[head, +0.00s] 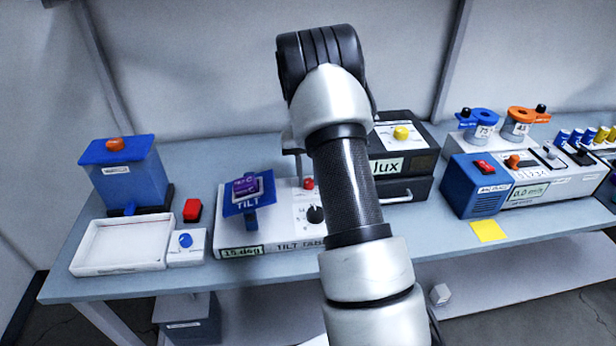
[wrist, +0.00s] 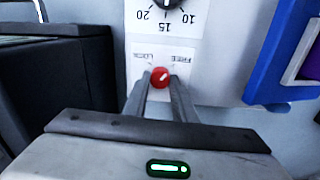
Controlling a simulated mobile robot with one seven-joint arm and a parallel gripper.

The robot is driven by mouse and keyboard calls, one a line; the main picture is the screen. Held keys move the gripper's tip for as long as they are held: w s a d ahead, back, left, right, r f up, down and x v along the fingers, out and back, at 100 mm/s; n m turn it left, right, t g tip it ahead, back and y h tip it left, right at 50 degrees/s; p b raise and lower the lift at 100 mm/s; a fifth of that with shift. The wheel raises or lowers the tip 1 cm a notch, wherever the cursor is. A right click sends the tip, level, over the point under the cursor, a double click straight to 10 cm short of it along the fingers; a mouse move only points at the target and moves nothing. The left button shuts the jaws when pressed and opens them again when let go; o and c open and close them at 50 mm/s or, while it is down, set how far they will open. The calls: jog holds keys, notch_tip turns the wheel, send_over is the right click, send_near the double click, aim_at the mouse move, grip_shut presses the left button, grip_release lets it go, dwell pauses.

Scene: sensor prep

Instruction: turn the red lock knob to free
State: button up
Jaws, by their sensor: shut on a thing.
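The red lock knob (head: 308,183) sits on the white tilt base (head: 283,239), between the tilting blue plate and the black lux box. In the wrist view the red lock knob (wrist: 160,77) is between my fingertips, with upside-down LOCK and FREE labels above it, LOCK on the left and FREE on the right. Its pale mark slants to the upper right, toward the FREE side. My gripper (wrist: 160,80) is shut on the knob. In the head view my arm hides most of the gripper.
A black dial (head: 315,214) is close to the knob. The blue tilt plate (head: 240,206) carries a purple sensor (head: 247,186). The black lux box (head: 408,160) stands right behind my arm. A white tray (head: 122,245) is at the left.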

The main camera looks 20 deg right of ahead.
jog(key=shift+m, duration=0.6)
jog(key=o, duration=1)
jog(key=shift+o, duration=0.2)
notch_tip(320, 180, up, 18)
jog(key=shift+w+a+f+p, duration=0.15)
jog(key=shift+a+f+p, duration=0.1)
jog(key=shift+a+p, duration=0.1)
